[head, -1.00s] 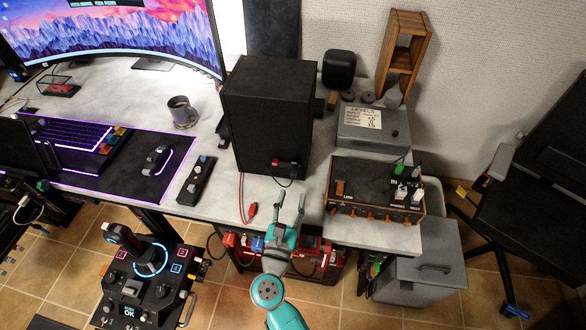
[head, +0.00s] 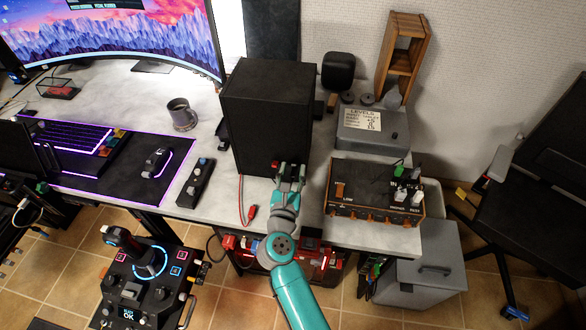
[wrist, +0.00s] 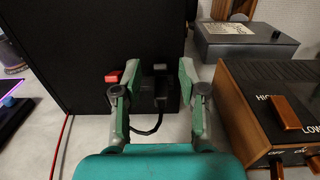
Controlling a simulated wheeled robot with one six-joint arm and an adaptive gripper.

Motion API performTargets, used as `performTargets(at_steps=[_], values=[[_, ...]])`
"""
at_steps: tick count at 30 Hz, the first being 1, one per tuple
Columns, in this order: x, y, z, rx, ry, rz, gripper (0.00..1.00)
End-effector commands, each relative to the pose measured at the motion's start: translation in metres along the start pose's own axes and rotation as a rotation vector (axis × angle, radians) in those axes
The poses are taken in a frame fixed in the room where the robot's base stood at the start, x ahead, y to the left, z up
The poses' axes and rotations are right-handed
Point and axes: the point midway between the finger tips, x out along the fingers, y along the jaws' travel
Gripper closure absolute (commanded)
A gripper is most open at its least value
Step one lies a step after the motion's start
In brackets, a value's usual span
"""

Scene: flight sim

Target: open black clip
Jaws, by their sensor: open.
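The black speaker box (head: 268,115) stands on the desk, and its terminal panel faces my gripper (head: 290,170). In the wrist view the black clip (wrist: 160,68) is a small dark tab at the terminal, between my open fingertips. A black plug and cable (wrist: 148,103) hang just below it. The red clip (wrist: 113,77) is beside it, just left of my left finger; it also shows in the head view (head: 275,163). My gripper (wrist: 158,75) is open and empty, close to the panel. Whether a finger touches anything I cannot tell.
The orange-trimmed amplifier (head: 370,190) stands close on the right of my gripper. A grey box with a label (head: 385,133) is behind it. A loose red lead (head: 249,212) hangs to the left.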

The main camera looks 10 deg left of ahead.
Motion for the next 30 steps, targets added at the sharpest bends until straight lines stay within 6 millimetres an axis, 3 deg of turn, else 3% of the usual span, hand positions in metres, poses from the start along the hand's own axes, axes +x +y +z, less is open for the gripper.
performTargets(at_steps=[5,13,14,18,19,30], values=[[0.0110,-0.0002,0.0001,0.000,0.000,0.000,0.58],[0.0121,-0.0002,-0.0002,0.000,0.000,0.000,0.58],[0.0121,-0.0002,-0.0003,0.000,0.000,0.000,0.61],[0.0119,-0.0002,-0.0003,0.000,0.000,0.000,0.96],[0.0119,-0.0001,-0.0003,0.000,0.000,0.000,1.00],[0.0117,-0.0019,-0.0025,-0.002,-0.034,-0.008,1.00]])
